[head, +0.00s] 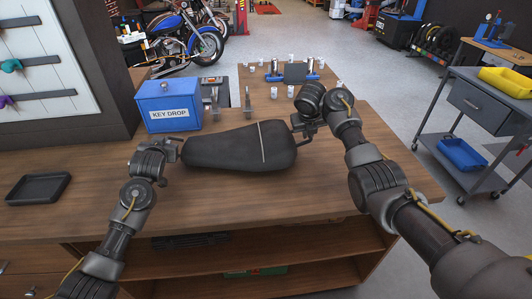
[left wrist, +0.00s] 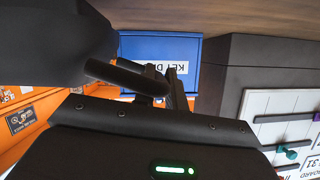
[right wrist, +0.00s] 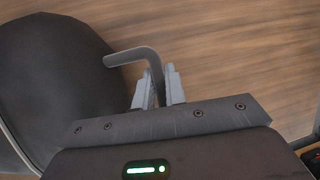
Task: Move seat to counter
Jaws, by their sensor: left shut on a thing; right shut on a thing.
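The black motorcycle seat (head: 235,147) is over the wooden counter (head: 95,222) in the head view, lying lengthwise left to right. A light strap crosses it near its wide right end. My left gripper (head: 170,157) is at the narrow left end, shut on a bar of the seat. My right gripper (head: 302,125) is at the wide right end, shut on a bent grey bar (right wrist: 135,56) beside the seat, which shows in the right wrist view (right wrist: 50,85). In the left wrist view the seat (left wrist: 50,45) fills the upper left. I cannot tell whether its underside touches the counter.
A blue key drop box (head: 168,105) stands behind the seat. A black tray (head: 38,188) lies at the counter's left. Small white cups (head: 291,91) and a dark stand (head: 295,72) are farther back. A grey cart (head: 475,125) stands off to the right. The counter's front is clear.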

